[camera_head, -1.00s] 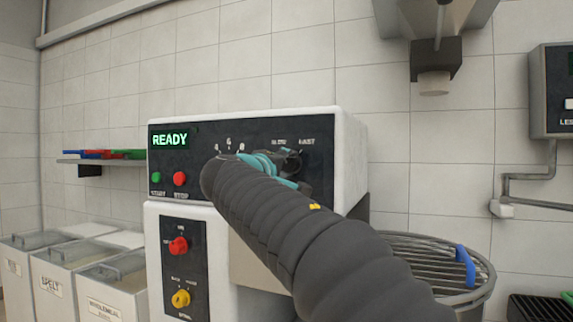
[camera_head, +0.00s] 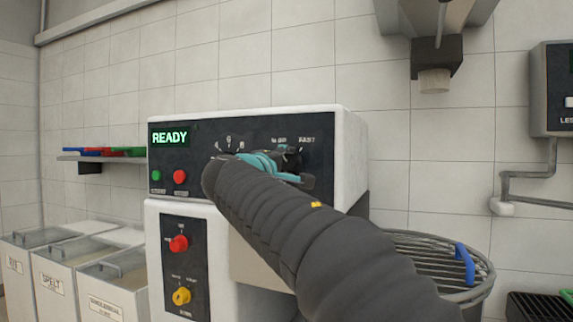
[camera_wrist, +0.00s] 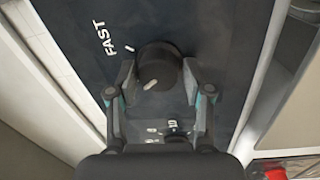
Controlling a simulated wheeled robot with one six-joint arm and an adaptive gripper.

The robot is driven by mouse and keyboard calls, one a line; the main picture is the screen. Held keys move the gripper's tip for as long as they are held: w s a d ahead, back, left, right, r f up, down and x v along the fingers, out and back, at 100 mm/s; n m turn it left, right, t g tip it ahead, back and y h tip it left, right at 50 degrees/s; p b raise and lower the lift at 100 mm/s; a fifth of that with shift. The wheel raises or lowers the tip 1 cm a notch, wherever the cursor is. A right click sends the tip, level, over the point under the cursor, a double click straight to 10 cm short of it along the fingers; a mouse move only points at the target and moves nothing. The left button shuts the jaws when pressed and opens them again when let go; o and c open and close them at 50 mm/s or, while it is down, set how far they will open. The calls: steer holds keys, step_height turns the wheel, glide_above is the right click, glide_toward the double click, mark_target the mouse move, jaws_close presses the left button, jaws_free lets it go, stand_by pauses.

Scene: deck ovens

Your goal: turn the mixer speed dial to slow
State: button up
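The mixer speed dial (camera_wrist: 160,66) is a round black knob on the mixer's dark panel (camera_head: 215,145). In the wrist view its white line lies on its lower left side, turned away from the FAST label (camera_wrist: 105,38). My gripper (camera_wrist: 158,80) has one finger on each side of the dial, close against it, and appears shut on it. In the head view my gripper (camera_head: 285,168) is at the dial, below the SLOW label (camera_head: 279,140) and the FAST label (camera_head: 307,140). My arm and fingers cover part of the dial there. The SLOW label is hidden in the wrist view.
The display (camera_head: 170,138) reads READY above a green button (camera_head: 156,176) and a red button (camera_head: 180,177). Red (camera_head: 178,244) and yellow (camera_head: 181,296) knobs are below. A wire bowl guard (camera_head: 430,260) with a blue handle (camera_head: 465,264) is at the right.

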steer(key=shift+o, duration=0.5)
steer(key=r+v, duration=0.1)
steer(key=v, duration=1.1)
steer(key=shift+f, duration=0.45)
